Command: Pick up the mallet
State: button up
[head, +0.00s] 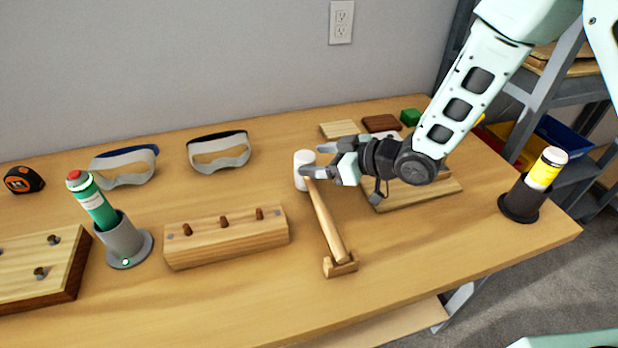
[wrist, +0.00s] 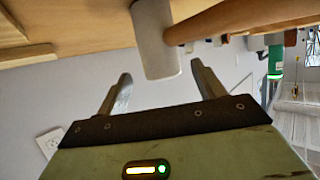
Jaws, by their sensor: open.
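The mallet has a white head (head: 303,166) and a long wooden handle (head: 325,219). It lies across the table with its head toward the back and its handle end at a small wooden rest (head: 340,265) near the front. My gripper (head: 316,161) is open at the right side of the head. In the wrist view my two fingers (wrist: 165,88) are apart, and the white head (wrist: 155,42) shows in the gap just ahead of their tips. The handle (wrist: 230,20) runs off to the right there. I cannot tell whether a finger touches the head.
A wooden block with pegs (head: 226,236) stands left of the handle. Further left are a green bottle (head: 95,203) in a grey holder and two pairs of goggles (head: 219,151). A wooden board (head: 420,190) lies under my wrist. A yellow bottle (head: 546,168) stands at the right.

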aim_at(299, 161)
jog(key=shift+p+x, duration=0.4)
jog(key=shift+x, duration=2.4)
jog(key=shift+s+f, duration=0.15)
jog(key=shift+c, duration=0.3)
